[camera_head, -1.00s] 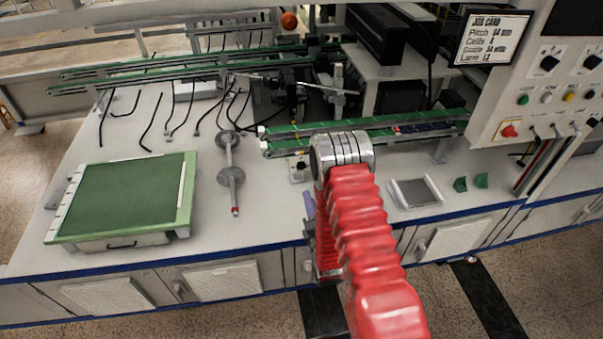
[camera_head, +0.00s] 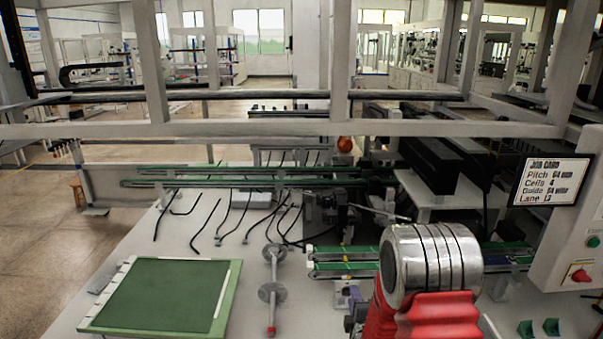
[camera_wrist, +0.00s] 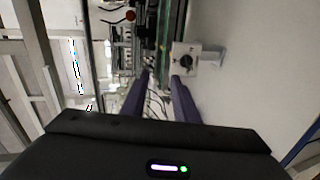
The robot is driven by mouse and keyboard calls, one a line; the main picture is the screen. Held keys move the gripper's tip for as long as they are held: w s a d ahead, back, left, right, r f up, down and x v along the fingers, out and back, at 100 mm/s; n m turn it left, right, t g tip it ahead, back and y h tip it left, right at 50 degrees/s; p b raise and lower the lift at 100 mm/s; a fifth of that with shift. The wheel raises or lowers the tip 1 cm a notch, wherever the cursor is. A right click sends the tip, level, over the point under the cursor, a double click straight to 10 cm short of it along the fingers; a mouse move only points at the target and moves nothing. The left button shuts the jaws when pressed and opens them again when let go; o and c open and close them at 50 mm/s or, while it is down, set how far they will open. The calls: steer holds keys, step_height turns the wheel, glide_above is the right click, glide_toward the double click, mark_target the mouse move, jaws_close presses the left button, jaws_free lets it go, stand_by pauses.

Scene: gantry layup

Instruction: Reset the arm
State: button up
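My gripper (camera_wrist: 160,76) shows in the wrist view as two purple fingers, set apart with nothing between them. Beyond the fingertips are part of the bench gear and a light grey block with a dark round hole (camera_wrist: 185,61). In the head view my red arm with its silver banded joint stands at the lower right and hides most of my gripper and the bench behind it. No held object shows.
The bench holds a green mat board (camera_head: 165,296), a rod with two grey discs (camera_head: 271,291), dark bent rods and green conveyor rails (camera_head: 345,261). A control panel with a job card (camera_head: 551,182) stands at right. Gantry beams (camera_head: 250,130) cross above the bench.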

steer(key=s+r+m+g, duration=0.2)
steer(key=s+r+m, duration=0.3)
steer(key=r, duration=0.4)
steer(key=s+r+m+g, duration=0.35)
steer(key=s+r, duration=0.25)
steer(key=r, duration=0.3)
steer(key=s+r+m+g, duration=0.1)
steer(key=s+r+m, duration=0.1)
steer(key=s, duration=0.7)
steer(key=s+r+m+g, duration=0.1)
steer(key=s+r+m, duration=0.1)
steer(key=s, duration=0.7)
steer(key=s+r+m+g, duration=0.2)
steer(key=s+m, duration=0.2)
steer(key=s, duration=0.5)
steer(key=shift+r+m, duration=0.35)
